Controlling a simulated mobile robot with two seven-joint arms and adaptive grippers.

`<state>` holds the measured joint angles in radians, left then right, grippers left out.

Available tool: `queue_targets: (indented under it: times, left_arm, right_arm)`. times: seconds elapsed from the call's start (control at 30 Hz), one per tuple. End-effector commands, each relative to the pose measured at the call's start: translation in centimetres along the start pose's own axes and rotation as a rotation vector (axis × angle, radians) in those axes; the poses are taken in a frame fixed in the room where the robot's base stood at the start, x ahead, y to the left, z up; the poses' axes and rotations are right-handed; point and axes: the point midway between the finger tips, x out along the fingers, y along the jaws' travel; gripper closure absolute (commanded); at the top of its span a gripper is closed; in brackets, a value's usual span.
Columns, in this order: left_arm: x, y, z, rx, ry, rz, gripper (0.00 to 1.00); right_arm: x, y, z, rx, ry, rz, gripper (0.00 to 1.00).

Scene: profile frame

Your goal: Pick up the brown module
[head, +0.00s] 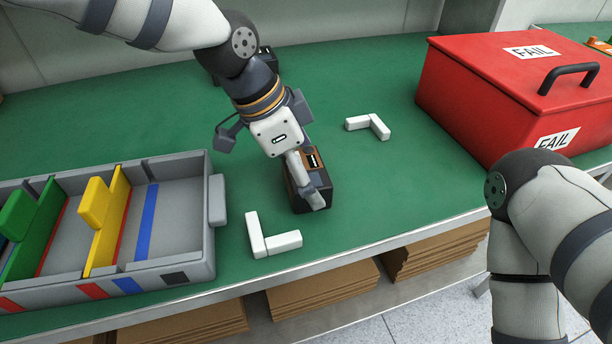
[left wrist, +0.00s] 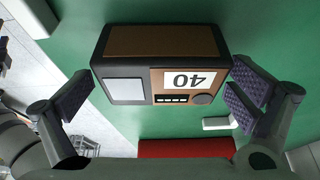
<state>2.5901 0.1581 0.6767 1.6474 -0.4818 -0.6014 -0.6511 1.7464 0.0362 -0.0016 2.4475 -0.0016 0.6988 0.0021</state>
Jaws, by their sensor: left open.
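The brown module (head: 296,199) is a box with dark sides and a brown face, standing on the green table between two white corner brackets. In the left wrist view the module (left wrist: 165,45) shows a grey screen, a round knob and a white label with an upside-down number, seemingly 40. My left gripper (head: 306,186) is over the module in the head view, hiding part of it. In the left wrist view my left gripper (left wrist: 160,97) is open, with a padded finger near each end of the module; contact cannot be told. My right gripper is out of view.
White corner brackets (head: 272,240) and (head: 370,127) lie near the module. A grey divided tray (head: 175,268) is at the left, and a red FAIL box (head: 492,100) at the right. A dark object (head: 266,56) stands partly behind my left arm. Cardboard (head: 325,290) lies below the table.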

Motion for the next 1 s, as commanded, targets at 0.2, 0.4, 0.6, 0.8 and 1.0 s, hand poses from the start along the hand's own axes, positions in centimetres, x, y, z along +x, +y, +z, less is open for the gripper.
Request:
queue_targets:
  times: [0.2,0.4,0.6,0.8,1.0]
  left_arm:
    - [0.0,0.0,-0.1,0.001,0.001,-0.002,0.02]
    - [0.0,0.0,-0.1,0.001,0.001,-0.002,0.48]
    - [0.0,0.0,-0.1,0.001,0.001,-0.001,0.51]
    - [-0.8,-0.1,-0.5,0.001,0.003,-0.004,0.51]
    - [-5.7,1.1,-1.2,0.004,0.005,-0.011,0.51]
  right_arm:
    - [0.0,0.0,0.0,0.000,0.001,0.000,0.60]
    - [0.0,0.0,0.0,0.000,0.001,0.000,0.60]
    - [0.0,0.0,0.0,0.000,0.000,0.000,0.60]
    - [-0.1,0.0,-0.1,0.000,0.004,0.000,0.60]
    - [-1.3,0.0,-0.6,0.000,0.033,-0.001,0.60]
